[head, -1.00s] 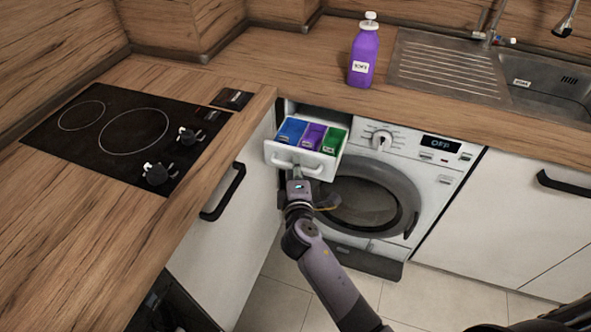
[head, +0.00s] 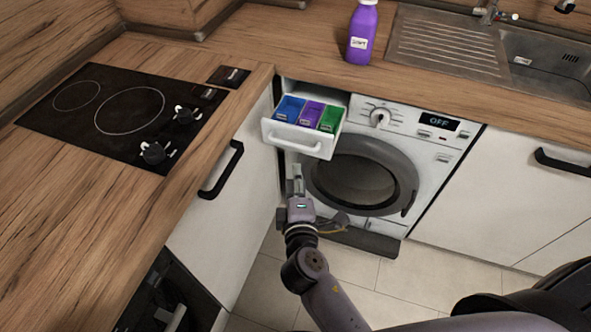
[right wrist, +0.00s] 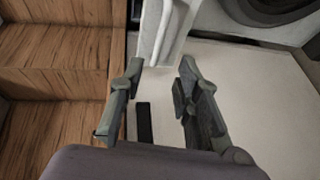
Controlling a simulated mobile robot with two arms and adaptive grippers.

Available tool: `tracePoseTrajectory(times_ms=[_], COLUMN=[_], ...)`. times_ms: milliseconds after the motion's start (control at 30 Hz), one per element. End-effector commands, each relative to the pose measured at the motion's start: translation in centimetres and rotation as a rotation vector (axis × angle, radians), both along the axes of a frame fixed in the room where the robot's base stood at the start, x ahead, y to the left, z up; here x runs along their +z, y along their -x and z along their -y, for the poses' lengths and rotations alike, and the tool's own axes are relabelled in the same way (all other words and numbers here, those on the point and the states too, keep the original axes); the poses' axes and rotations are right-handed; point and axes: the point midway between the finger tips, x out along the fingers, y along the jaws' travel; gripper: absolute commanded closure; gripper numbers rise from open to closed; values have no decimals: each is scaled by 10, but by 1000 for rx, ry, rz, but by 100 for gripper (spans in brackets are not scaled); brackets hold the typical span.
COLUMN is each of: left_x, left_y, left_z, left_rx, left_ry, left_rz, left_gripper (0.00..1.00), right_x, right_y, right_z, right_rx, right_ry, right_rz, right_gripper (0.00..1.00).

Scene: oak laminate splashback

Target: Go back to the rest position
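My right gripper (head: 297,178) is in front of the washing machine (head: 440,165), below the detergent drawer (head: 290,138) and apart from its handle. In the right wrist view its two fingers (right wrist: 158,88) are spread with nothing between them. The drawer is pulled out and shows blue, purple and green compartments. Its white front edge and handle (right wrist: 162,35) show beyond the fingertips in the right wrist view. My left gripper is not in view.
A purple bottle (head: 362,35) stands on the wooden counter near the sink (head: 545,62). A black hob (head: 115,115) is at the left. The cabinet door's black handle (head: 222,170) sticks out left of my right gripper. Open floor (head: 400,290) lies in front of the machine.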

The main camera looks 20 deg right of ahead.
Motion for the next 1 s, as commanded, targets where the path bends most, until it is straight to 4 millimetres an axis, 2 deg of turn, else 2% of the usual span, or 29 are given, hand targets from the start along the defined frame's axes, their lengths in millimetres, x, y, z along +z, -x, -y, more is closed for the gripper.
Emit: tracePoseTrajectory(times_ms=[533,633,667,767,867,900,967,1000], left_x=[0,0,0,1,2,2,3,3], left_y=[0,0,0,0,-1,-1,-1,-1], left_z=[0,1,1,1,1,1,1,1], left_rx=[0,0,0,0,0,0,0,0], left_ry=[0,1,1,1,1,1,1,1], left_rz=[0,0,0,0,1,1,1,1], left_gripper=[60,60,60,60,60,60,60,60], right_x=[0,-15,-24,-74,-145,-174,-217,-244], right_y=[1,2,2,8,25,35,54,68], right_z=[0,-3,-4,-10,-14,-14,-12,-9], right_rx=[0,10,16,39,54,51,39,23], right_ry=[-1,-14,-25,-81,-173,-216,-285,-330], right_rz=[-1,-26,-43,-136,-271,-329,-413,-471], right_gripper=[69,69,69,69,69,69,69,69])
